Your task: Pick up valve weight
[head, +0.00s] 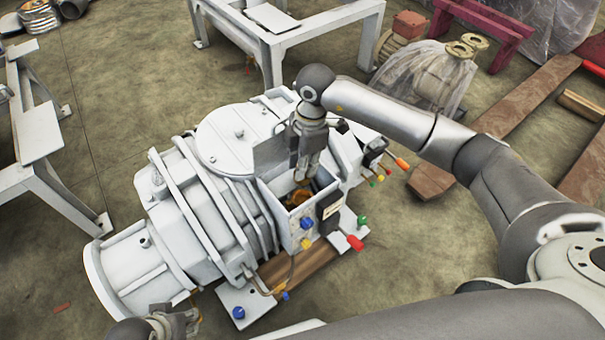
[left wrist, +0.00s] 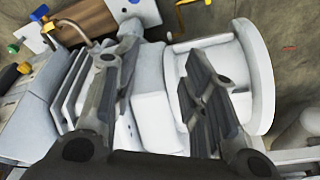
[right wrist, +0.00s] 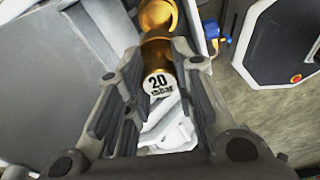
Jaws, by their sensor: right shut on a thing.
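The valve weight is a brass cylinder with a white end face reading "20" (right wrist: 160,82), between the fingers of my right gripper (right wrist: 155,95) in the right wrist view. My right gripper (head: 303,178) is shut on it, pointing down into the open box (head: 290,238) on the white vacuum machine. In the head view only a bit of brass (head: 301,184) shows below the fingers. My left gripper (left wrist: 157,65) is open and empty above the machine's round end flange; in the head view it (head: 178,322) is at the bottom left edge.
A brass piece (right wrist: 160,14) lies beyond the weight in the right wrist view. The box's raised lid (head: 270,152) stands beside my right gripper. Coloured valve handles, such as a red one (head: 355,242), stick out on the right. White metal frames (head: 285,40) stand behind.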

